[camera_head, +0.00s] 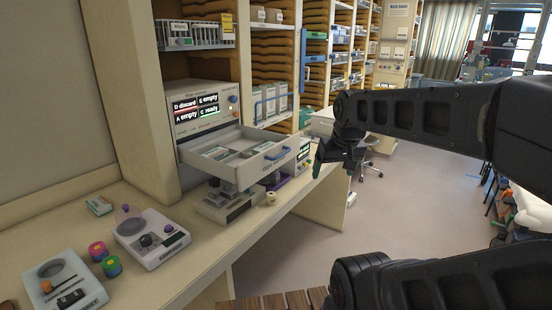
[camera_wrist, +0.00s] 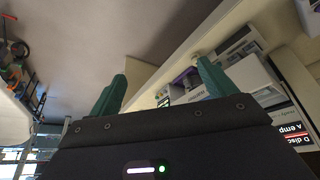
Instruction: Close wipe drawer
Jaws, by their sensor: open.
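In the wrist view a pale drawer-like box (camera_wrist: 252,77) lies beyond the right finger. My gripper (camera_head: 325,165) is in the air to the right of the drawer front, apart from the handle. In the wrist view its two teal fingers (camera_wrist: 162,88) are spread wide with nothing between them.
A microscope-like device (camera_head: 228,203) stands below the drawer. A small cream roll (camera_head: 271,198) is near the counter edge. Devices and coloured spools (camera_head: 104,258) fill the counter (camera_head: 185,268) at left. Tall shelves (camera_head: 273,60) rise behind.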

